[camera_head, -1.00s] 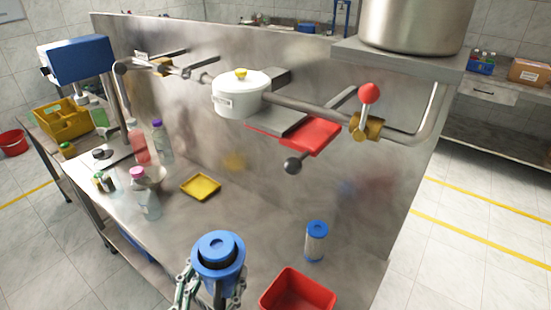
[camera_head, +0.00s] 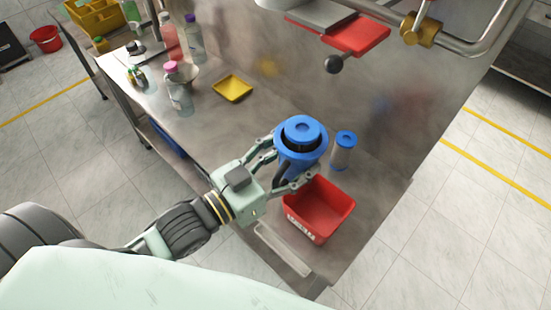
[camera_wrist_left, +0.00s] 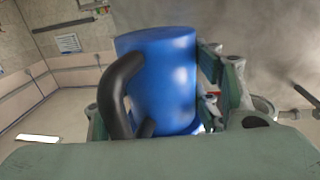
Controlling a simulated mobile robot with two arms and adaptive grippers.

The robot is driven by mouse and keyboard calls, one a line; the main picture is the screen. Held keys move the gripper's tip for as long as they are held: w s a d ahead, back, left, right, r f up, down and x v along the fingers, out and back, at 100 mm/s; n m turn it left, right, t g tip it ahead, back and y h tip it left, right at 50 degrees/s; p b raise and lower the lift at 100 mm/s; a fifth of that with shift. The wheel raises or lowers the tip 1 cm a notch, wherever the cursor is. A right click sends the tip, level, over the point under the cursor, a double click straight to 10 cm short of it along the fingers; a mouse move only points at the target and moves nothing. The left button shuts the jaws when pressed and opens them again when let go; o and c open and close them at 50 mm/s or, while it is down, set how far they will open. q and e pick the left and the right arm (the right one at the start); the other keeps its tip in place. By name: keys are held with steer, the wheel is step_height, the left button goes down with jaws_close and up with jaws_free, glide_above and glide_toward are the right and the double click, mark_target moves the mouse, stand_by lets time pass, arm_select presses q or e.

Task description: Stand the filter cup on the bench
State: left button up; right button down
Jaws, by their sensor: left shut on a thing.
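The blue filter cup (camera_head: 301,152), a round blue body with a blue ringed top and a black band, is held by my left gripper (camera_head: 291,168). The gripper is shut around its side, with a finger on each side. The cup looks roughly upright over the bench (camera_head: 210,130); I cannot tell whether its base touches the metal, as its lower part is hidden. In the left wrist view, the cup's blue wall (camera_wrist_left: 165,80) fills the middle, with a dark curved handle-like part in front. My right gripper is not in view.
A red bin (camera_head: 322,236) is just in front. A yellow tray (camera_head: 232,88) and several bottles (camera_head: 194,42) are further left. A red lever plate (camera_head: 358,36) overhangs the back.

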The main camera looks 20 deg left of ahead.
mark_target(317, 152)
arm_select(q)
steer(key=d+m+g+h, duration=0.1)
steer(key=w+d+r+m+g+h, duration=0.1)
steer(key=w+d+m+h, duration=0.1)
steer(key=d, duration=0.1)
steer(key=shift+r+g+h, duration=0.15)
steer(key=shift+g+h, duration=0.25)
steer(key=shift+w+d+r+m+g+h, duration=0.3)
steer(key=shift+d+m+g+h, duration=0.25)
steer(key=shift+d+g, duration=0.25)
steer(key=shift+w+d+r+m+g+h, duration=0.15)
steer(key=shift+w+d+m+g+h, duration=0.4)
steer(key=shift+d+g, duration=0.2)
steer(key=shift+w+d+r+m+g+h, duration=0.25)
steer(key=shift+d+m+g+h, duration=0.3)
steer(key=shift+d+g, duration=0.25)
